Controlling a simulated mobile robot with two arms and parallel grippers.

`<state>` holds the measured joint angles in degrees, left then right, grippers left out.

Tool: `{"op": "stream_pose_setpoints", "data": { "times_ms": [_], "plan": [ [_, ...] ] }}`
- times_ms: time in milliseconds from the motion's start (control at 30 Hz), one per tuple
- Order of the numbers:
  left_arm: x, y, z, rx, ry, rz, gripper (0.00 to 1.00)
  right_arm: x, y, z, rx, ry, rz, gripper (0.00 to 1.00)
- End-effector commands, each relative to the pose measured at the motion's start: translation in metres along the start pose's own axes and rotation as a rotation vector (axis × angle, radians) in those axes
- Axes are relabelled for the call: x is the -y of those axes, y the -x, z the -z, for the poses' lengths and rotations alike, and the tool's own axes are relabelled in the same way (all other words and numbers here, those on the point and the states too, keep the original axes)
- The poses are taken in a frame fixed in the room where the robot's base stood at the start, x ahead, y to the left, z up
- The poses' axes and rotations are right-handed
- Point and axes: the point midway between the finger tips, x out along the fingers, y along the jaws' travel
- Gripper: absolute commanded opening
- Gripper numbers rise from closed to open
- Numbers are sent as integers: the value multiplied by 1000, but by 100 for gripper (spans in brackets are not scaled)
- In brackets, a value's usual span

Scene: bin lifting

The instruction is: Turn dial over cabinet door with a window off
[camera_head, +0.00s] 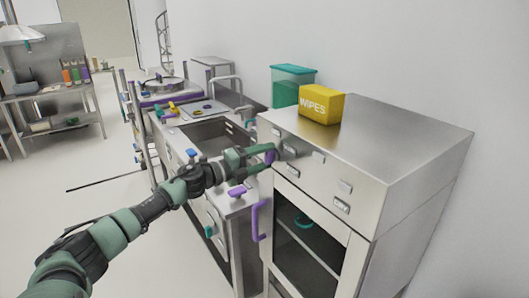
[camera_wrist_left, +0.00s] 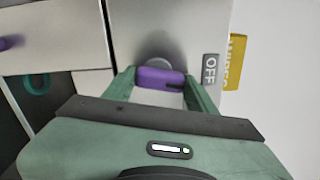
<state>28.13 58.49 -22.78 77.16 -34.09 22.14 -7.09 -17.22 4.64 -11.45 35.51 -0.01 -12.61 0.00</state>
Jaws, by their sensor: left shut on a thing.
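The steel cabinet (camera_head: 350,180) stands at the right, with a windowed door (camera_head: 307,236) that has a purple handle (camera_head: 256,220). A purple dial sits on the panel above the door; it shows clearly in the left wrist view (camera_wrist_left: 160,77). My left gripper (camera_head: 268,156) reaches the panel and is shut on the purple dial, with one green finger on each side of it in the left wrist view (camera_wrist_left: 160,88). The gripper hides part of the dial in the head view. An "OFF" label (camera_wrist_left: 210,69) is beside the dial. My right gripper is not in view.
A yellow wipes box (camera_head: 321,105) and a teal container (camera_head: 291,84) are at the cabinet's back left. A counter with a sink (camera_head: 205,135) stands left of the cabinet. Several small labels are on the panel. The floor at left is clear.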

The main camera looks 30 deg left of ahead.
Motion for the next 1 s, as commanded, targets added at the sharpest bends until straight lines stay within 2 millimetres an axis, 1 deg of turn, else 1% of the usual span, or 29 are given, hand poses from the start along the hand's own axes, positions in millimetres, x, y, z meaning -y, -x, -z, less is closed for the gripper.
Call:
{"op": "stream_pose_setpoints", "data": {
  "times_ms": [33,100,400,967,1000],
  "plan": [
    [2,0,-1,0,36,-1,16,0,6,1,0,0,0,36],
    [2,0,-1,1,81,-1,16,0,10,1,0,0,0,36],
    [1,0,-2,1,208,0,16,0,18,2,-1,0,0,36],
    [0,0,-1,1,242,0,16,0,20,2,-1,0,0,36],
    [0,0,-1,1,242,0,59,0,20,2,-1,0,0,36]
  ]
}}
